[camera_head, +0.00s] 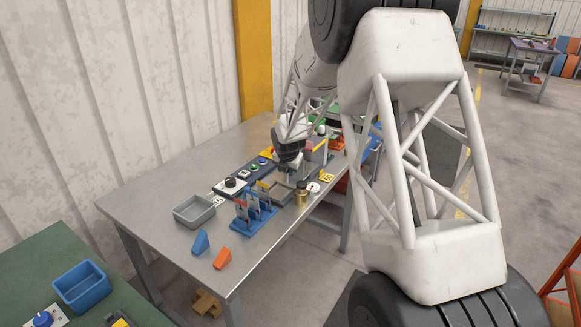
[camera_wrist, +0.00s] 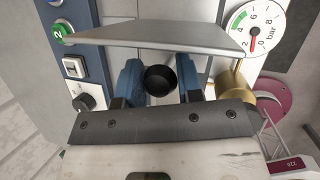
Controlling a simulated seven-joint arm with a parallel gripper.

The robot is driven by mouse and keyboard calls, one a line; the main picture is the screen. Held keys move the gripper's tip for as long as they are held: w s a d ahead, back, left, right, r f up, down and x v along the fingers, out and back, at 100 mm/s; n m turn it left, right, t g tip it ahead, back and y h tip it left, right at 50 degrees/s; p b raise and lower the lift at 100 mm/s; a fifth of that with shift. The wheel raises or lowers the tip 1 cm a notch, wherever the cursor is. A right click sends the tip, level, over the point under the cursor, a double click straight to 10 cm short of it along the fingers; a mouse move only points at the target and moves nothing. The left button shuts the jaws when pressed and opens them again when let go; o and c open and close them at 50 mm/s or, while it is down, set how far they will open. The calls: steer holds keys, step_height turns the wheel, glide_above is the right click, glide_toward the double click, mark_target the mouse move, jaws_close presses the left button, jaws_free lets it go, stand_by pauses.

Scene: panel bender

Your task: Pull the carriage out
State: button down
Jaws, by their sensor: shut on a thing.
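My gripper (camera_wrist: 160,84) is shut on a round black knob (camera_wrist: 160,80), which sits between its two blue fingers in the wrist view. A thin grey metal plate (camera_wrist: 165,38) spans just beyond the fingers. I cannot tell from these frames how the knob joins the carriage, and the carriage body is mostly hidden. In the head view my gripper (camera_head: 289,166) reaches down to the bench fixture, and its fingertips and the knob are hidden there.
A brass cylinder (camera_head: 301,194) stands close to the right of my gripper, near a pressure gauge (camera_wrist: 251,28). A control strip (camera_wrist: 72,68) with buttons lies to the left. A grey bin (camera_head: 194,211), blue wedge (camera_head: 200,242) and orange wedge (camera_head: 222,258) stand on the metal bench (camera_head: 150,207).

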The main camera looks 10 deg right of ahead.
steer(key=s+a, duration=0.5)
steer(key=shift+s+a, duration=0.15)
steer(key=c, duration=0.8)
jaws_free()
steer(key=shift+r, duration=0.1)
steer(key=v, duration=0.7)
steer(key=shift+s+r, duration=0.15)
steer(key=shift+r, duration=0.15)
